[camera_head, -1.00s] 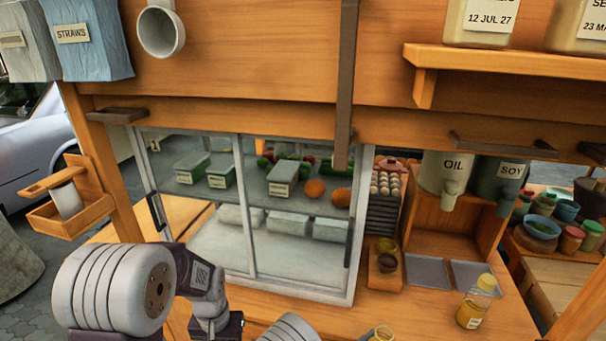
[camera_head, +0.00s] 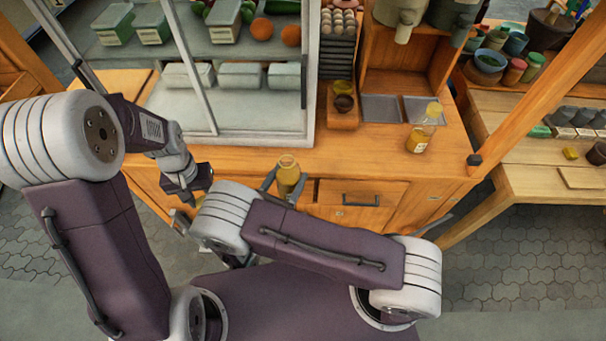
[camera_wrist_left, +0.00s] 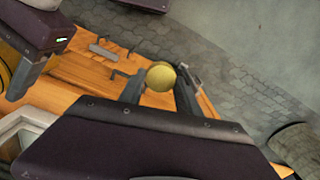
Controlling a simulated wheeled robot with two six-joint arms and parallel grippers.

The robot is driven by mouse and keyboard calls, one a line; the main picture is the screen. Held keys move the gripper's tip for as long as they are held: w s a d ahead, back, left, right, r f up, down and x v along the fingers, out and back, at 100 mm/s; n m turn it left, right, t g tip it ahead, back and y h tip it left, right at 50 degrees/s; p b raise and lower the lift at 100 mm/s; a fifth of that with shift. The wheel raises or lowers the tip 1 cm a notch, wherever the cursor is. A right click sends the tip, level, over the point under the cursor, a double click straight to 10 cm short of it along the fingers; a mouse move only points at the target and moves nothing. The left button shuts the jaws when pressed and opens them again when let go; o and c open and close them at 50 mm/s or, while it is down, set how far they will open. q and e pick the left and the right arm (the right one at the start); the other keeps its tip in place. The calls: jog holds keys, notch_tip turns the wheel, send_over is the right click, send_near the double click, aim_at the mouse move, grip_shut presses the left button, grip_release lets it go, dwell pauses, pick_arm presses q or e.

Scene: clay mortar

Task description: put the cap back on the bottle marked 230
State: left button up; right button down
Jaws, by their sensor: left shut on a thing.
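A small bottle (camera_head: 288,176) with yellowish contents stands upright between the two fingers of my right gripper (camera_head: 287,182), in front of the counter edge. No cap shows on it, and its label cannot be read. My left gripper (camera_head: 186,203) is lower and to the left of the bottle, apart from it, and partly hidden by my arms. In the left wrist view its fingers (camera_wrist_left: 160,88) are shut on a round yellow cap (camera_wrist_left: 160,77). A second bottle (camera_head: 419,138) with a yellow cap on stands on the counter at the right.
A glass display case (camera_head: 235,115) stands on the counter (camera_head: 370,150) behind the grippers. A small wooden holder (camera_head: 342,118) and metal trays (camera_head: 381,108) are to its right. A drawer front (camera_head: 360,194) is below the counter edge. The counter around the capped bottle is mostly clear.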

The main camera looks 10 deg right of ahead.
dwell(0.4)
pick_arm(q)
jog(key=shift+s, duration=0.2)
jog(key=shift+s+r+n, duration=0.5)
jog(key=shift+s+r, duration=0.05)
jog(key=shift+s, duration=0.05)
jog(key=r, duration=0.1)
jog(key=w+r, duration=0.1)
jog(key=r, duration=0.1)
jog(key=shift+w+d+n, duration=0.25)
jog(key=shift+d+n, duration=0.1)
jog(key=shift+n, duration=0.05)
jog(key=w+d+r, duration=0.4)
jog(key=d+r, duration=0.3)
jog(key=r, duration=0.1)
jog(key=d+r+m, duration=0.2)
jog(key=d+r, duration=0.1)
jog(key=d, duration=0.4)
jog(key=s+d+r+m, duration=0.1)
jog(key=d+r+m, duration=0.1)
jog(key=d, duration=0.6)
jog(key=shift+d+r+m, duration=0.15)
jog(key=shift+r+m, duration=0.15)
jog(key=shift+r, duration=0.4)
